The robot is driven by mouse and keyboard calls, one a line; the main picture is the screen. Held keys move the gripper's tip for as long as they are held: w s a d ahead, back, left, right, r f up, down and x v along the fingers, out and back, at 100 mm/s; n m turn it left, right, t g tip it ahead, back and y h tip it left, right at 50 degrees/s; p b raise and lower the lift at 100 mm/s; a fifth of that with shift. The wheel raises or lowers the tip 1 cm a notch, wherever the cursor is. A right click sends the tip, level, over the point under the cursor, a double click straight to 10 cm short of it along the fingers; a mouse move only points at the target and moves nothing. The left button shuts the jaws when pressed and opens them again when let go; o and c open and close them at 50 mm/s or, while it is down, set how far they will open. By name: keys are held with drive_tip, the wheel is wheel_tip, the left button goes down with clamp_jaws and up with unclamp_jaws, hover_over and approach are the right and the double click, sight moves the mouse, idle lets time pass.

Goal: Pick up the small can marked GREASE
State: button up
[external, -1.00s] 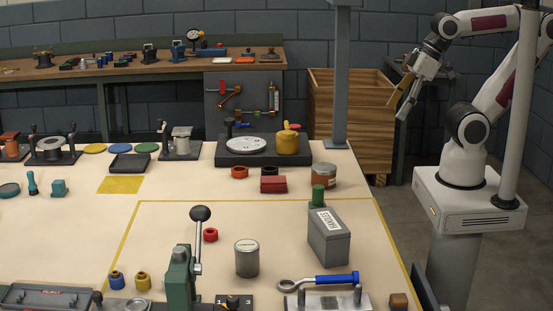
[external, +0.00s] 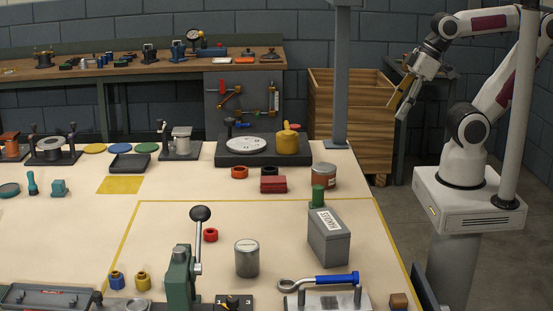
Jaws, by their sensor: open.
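Two small cans stand upright on the pale bench. One is a plain grey can (external: 247,258) at the front middle, with small dark lettering near its top. The other is a grey can with a reddish band (external: 323,177), farther back, behind the green-capped bottle. The lettering on both is too small to read, so I cannot tell which is marked GREASE. My gripper (external: 398,105) is open and empty, raised at the upper right beyond the bench's right edge, well away from both cans.
A grey box (external: 328,238) stands between the two cans, right of the front one. A lever press (external: 181,275) stands left of the front can, and a blue-handled tool (external: 320,281) lies in front. A grey post (external: 341,75) rises at the back right.

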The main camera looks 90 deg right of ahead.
drive_tip(key=w+r+n+t, duration=0.3)
drive_tip(key=w+n+t, duration=0.15)
drive_tip(key=w, duration=2.55)
drive_tip(key=w+a+f+n+t+y, duration=0.1)
drive_tip(key=w+a+f+y, duration=0.15)
drive_tip(key=w+a, duration=0.4)
drive_tip(key=w+a+f+n+g+y, duration=0.1)
drive_tip(key=w+a+f+n+y, duration=0.4)
drive_tip(key=w+a+f, duration=0.45)
drive_tip(key=s+a+f+n+g+y, duration=0.1)
drive_tip(key=s+a+f, duration=0.1)
drive_tip(key=a+f, duration=0.1)
drive_tip(key=s+a+f+g+y, duration=0.2)
drive_tip(key=a+f, duration=0.2)
drive_tip(key=f, duration=0.2)
drive_tip(key=s+a+f+n+g+y, duration=0.1)
drive_tip(key=s+a+f+y, duration=0.1)
drive_tip(key=a+f, duration=0.1)
drive_tip(key=shift+s+a+f+n+g, duration=0.1)
drive_tip(key=shift+s+f+n+g, duration=0.1)
drive_tip(key=shift+f, duration=0.15)
drive_tip(key=shift+s+a+f+n+g, duration=0.1)
drive_tip(key=shift+f+n+g, duration=0.05)
drive_tip(key=shift+f, duration=0.2)
